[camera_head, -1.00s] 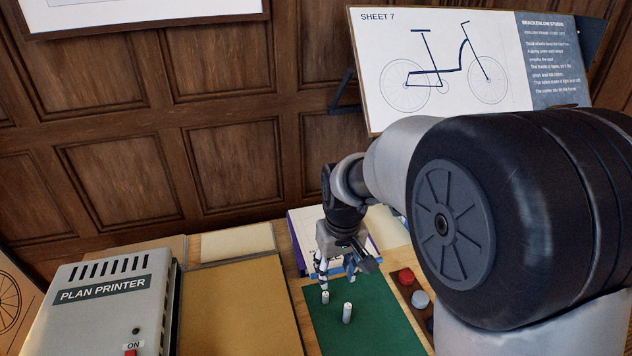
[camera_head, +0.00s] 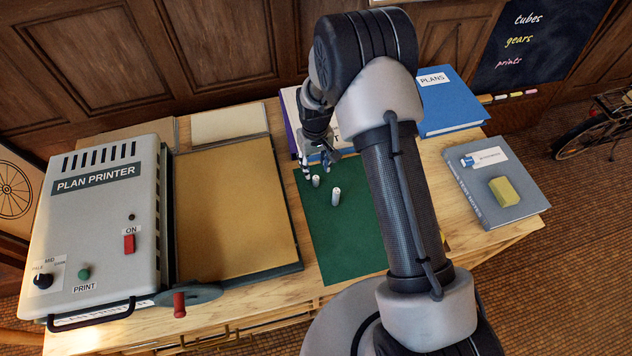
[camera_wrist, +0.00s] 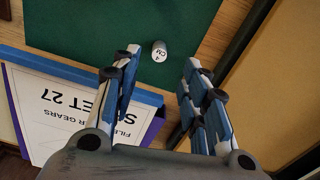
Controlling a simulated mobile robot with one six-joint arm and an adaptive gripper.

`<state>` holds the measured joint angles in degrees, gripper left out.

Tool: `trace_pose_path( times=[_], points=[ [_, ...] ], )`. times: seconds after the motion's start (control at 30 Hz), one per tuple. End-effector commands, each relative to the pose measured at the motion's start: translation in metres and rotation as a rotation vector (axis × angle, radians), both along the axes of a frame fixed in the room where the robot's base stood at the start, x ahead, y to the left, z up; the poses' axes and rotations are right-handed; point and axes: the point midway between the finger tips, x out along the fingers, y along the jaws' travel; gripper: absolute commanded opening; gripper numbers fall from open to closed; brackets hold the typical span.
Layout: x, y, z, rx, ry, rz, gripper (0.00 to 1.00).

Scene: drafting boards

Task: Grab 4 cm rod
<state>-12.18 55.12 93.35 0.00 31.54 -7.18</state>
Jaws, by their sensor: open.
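A short pale rod marked "4 CM" (camera_wrist: 160,51) stands on the green mat (camera_wrist: 95,25) in the wrist view. My gripper (camera_head: 317,171) is open and empty, low at the mat's far end. In the wrist view the rod lies just beyond and between the spread fingertips of my gripper (camera_wrist: 161,58). No contact shows.
A plan printer (camera_head: 105,215) and a tan board (camera_head: 230,215) with a red-handled crank (camera_head: 179,305) fill the left. A "Sheet 27" folder (camera_wrist: 80,115) lies beside my gripper. A blue plans binder (camera_head: 450,100) and a grey book (camera_head: 470,200) with a yellow block (camera_head: 504,191) lie right.

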Motion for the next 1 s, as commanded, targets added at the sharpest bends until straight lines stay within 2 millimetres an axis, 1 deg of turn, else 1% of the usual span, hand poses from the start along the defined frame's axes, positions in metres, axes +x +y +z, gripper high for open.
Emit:
trace_pose_path(
  times=[0.03,0.1,0.2,0.37,0.47,0.6,0.7,0.93,1.0],
  points=[
    [-0.001,0.000,-0.012,-0.001,0.003,0.000,0.41],
    [0.000,0.000,-0.021,0.000,0.001,0.000,0.41],
    [0.000,0.000,-0.028,0.000,0.000,0.000,0.41],
    [0.000,0.000,-0.034,0.000,0.000,0.000,0.41],
    [-0.001,-0.001,-0.046,0.000,0.001,0.000,0.41],
    [-0.003,-0.002,-0.069,-0.001,0.003,0.000,0.41],
    [-0.002,-0.002,-0.080,0.000,0.000,0.000,0.41],
    [-0.001,-0.001,-0.081,0.000,-0.001,0.000,0.41],
    [-0.001,-0.001,-0.081,0.000,-0.001,0.000,0.37]
  ],
)
